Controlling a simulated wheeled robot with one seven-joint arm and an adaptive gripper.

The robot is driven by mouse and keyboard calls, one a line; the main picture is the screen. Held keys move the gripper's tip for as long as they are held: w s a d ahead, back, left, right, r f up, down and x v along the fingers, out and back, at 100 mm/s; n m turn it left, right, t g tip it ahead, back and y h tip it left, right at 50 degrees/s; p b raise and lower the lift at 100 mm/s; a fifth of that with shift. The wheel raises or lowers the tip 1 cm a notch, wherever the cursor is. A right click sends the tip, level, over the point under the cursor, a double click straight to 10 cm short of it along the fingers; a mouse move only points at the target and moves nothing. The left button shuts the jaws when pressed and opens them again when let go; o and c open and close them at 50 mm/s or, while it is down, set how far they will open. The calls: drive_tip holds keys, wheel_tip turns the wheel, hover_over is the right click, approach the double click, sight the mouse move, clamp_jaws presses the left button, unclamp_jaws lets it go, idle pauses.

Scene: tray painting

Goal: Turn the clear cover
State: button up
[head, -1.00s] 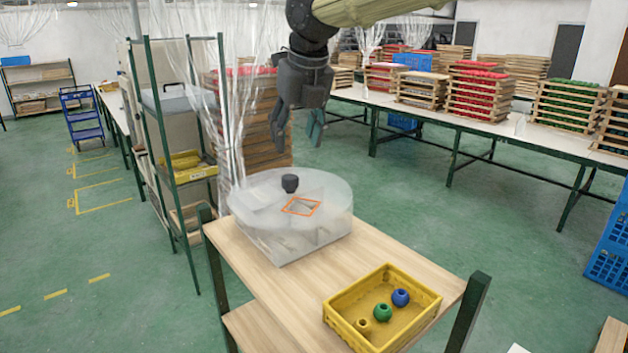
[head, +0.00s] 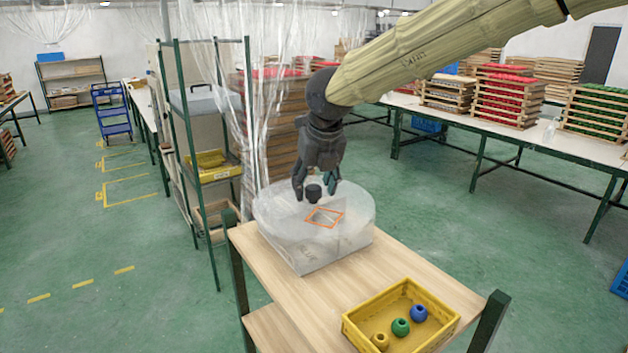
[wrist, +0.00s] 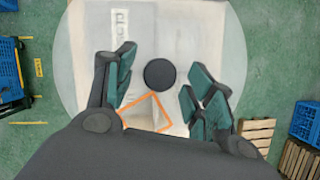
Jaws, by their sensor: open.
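The clear cover (head: 354,228) is a round, see-through disc on top of a pale box (head: 318,250) on the wooden table. A dark round knob (head: 314,193) stands up from the cover, and an orange outlined square (head: 326,217) shows near it. In the wrist view the knob (wrist: 160,73) lies between my fingers, with the cover (wrist: 80,60) spreading out around it. My gripper (head: 316,190) points down over the knob, open, with a finger on either side and apart from it. The box's inside is mostly hidden by haze.
A yellow bin (head: 372,311) with blue, green and ochre round pieces stands on the near right of the wooden table (head: 270,270). A green-framed shelf rack (head: 210,170) and hanging clear curtains are behind and left. Bare tabletop lies between box and bin.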

drive_tip(key=shift+w+f, duration=0.1)
drive_tip(key=shift+f, duration=0.15)
drive_tip(key=shift+c, duration=0.4)
clamp_jaws()
